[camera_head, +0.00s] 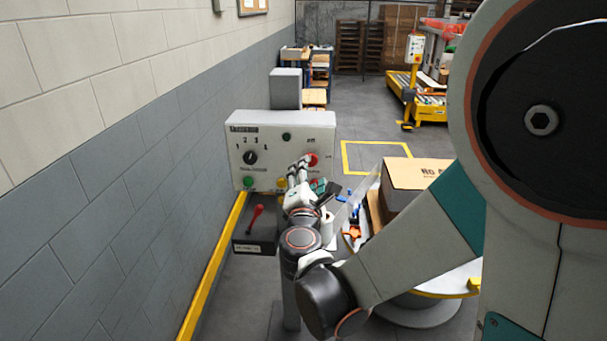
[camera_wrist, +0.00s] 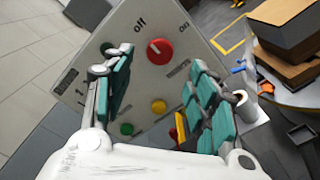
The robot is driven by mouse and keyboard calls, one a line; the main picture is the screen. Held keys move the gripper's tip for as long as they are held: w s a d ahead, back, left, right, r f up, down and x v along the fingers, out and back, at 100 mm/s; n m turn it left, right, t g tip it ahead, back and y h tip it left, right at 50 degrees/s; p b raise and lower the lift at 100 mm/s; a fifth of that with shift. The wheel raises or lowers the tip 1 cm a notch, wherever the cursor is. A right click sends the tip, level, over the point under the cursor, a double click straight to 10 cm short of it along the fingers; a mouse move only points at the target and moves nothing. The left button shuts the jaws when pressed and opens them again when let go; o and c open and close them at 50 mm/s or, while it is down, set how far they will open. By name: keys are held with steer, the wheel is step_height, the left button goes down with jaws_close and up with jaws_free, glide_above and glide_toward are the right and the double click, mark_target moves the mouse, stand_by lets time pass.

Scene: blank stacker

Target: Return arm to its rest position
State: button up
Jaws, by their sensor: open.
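My gripper (camera_head: 317,178) is in front of a grey control panel (camera_head: 270,150) on a post, beside the panel's right part. In the wrist view my gripper (camera_wrist: 160,68) is open, its teal-padded fingers spread and nothing between them. A red knob (camera_wrist: 159,51) under "off" and "on" labels shows beyond the fingers; whether a finger touches it, I cannot tell. The red knob (camera_head: 311,160) also shows in the head view. My arm is stretched forward and bent, not folded in.
On the right, a round table (camera_head: 455,283) bears a cardboard box (camera_head: 415,176) and small parts close to my arm. A brick wall (camera_head: 110,190) runs along the left. Open floor lies behind.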

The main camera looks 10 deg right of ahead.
steer(key=s+d+f+m+g, duration=0.1)
steer(key=s+d+m+g, duration=0.5)
steer(key=s+d+m, duration=0.45)
steer(key=s+a+f+m+g+y, duration=0.2)
steer(key=s+a+m, duration=0.2)
steer(key=s, duration=0.4)
steer(key=s+a+f+m+g+y, duration=0.2)
steer(key=s+a+m+y, duration=0.1)
steer(key=s+m, duration=0.4)
steer(key=shift+s+a+y, duration=0.3)
steer(key=shift+s+a, duration=0.3)
steer(key=shift+s, duration=0.1)
